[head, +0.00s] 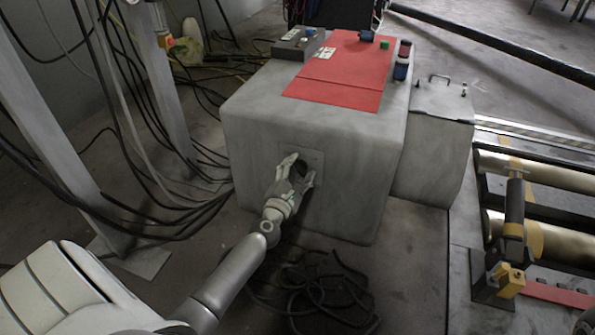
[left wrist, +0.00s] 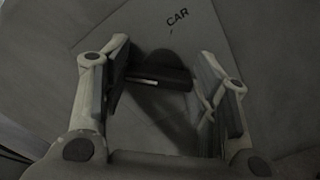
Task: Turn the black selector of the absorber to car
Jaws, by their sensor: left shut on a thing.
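The absorber (head: 245,125) is a large grey box with a light plate on its front face. The black selector (left wrist: 165,76) sits on that plate and has a short white line on it. In the left wrist view the word CAR (left wrist: 177,17) is printed above it and slightly right. The white line lies to the lower left of the word, nearly level in the picture. My left gripper (head: 298,170) is at the plate, shut on the selector, with a finger on either side. In the head view the fingers hide much of the selector. My right gripper is out of view.
A red panel (head: 338,75) and small control boxes lie on top of the absorber. Black cables (head: 315,290) are coiled on the floor below, and more hang at the left. Brass rollers (head: 550,178) are at the right. A grey post (head: 45,120) stands left.

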